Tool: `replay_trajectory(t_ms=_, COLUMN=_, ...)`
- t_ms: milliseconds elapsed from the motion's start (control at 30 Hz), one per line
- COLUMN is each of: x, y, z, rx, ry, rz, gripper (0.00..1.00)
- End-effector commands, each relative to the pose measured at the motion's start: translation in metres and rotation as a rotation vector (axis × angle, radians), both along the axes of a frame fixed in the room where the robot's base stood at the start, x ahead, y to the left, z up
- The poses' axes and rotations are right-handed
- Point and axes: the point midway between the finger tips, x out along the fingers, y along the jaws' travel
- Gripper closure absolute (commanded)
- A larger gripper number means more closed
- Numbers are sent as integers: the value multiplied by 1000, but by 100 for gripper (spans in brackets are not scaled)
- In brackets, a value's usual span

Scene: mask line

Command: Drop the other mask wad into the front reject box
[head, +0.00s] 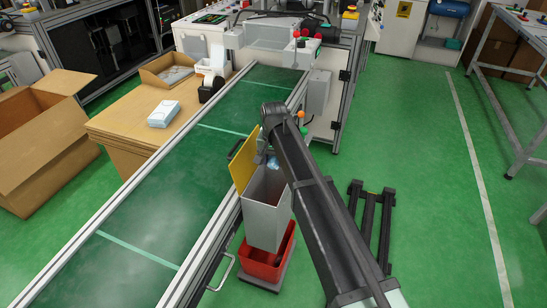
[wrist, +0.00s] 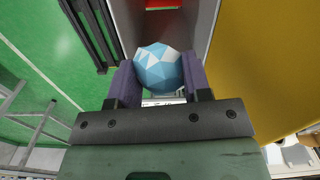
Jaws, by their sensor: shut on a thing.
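A blue and white faceted mask wad (wrist: 157,68) is held between the two purple-grey fingers of my gripper (wrist: 158,82). In the head view the wad shows as a small pale blue patch (head: 273,162) beside the end of my arm. It is at the open top of a tall grey box (head: 266,222) with a raised yellow lid (head: 243,166). In the wrist view the box's grey wall (wrist: 200,22) and the yellow lid (wrist: 265,70) are beside the gripper. I cannot tell how far the wad is below the rim.
A red bin (head: 262,266) stands under the grey box. The green conveyor (head: 190,165) runs along its left. A black floor frame (head: 370,220) lies to the right. A cardboard box (head: 40,140) and a table with a white pack (head: 163,114) are farther left.

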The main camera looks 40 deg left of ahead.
Motion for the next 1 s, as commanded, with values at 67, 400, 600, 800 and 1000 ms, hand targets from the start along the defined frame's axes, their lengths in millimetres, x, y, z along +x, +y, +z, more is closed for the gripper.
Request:
replay_trajectory(t_ms=67, x=0, y=0, z=0, rx=0, ry=0, rz=16, gripper=77)
replay_trajectory(t_ms=400, x=0, y=0, z=-34, rx=0, ry=0, rz=14, gripper=77)
replay_trajectory(t_ms=600, x=0, y=0, z=-60, rx=0, ry=0, rz=14, gripper=77)
replay_trajectory(t_ms=800, x=0, y=0, z=-60, rx=0, ry=0, rz=13, gripper=77)
replay_trajectory(t_ms=1000, x=0, y=0, z=-59, rx=0, ry=0, rz=13, gripper=42)
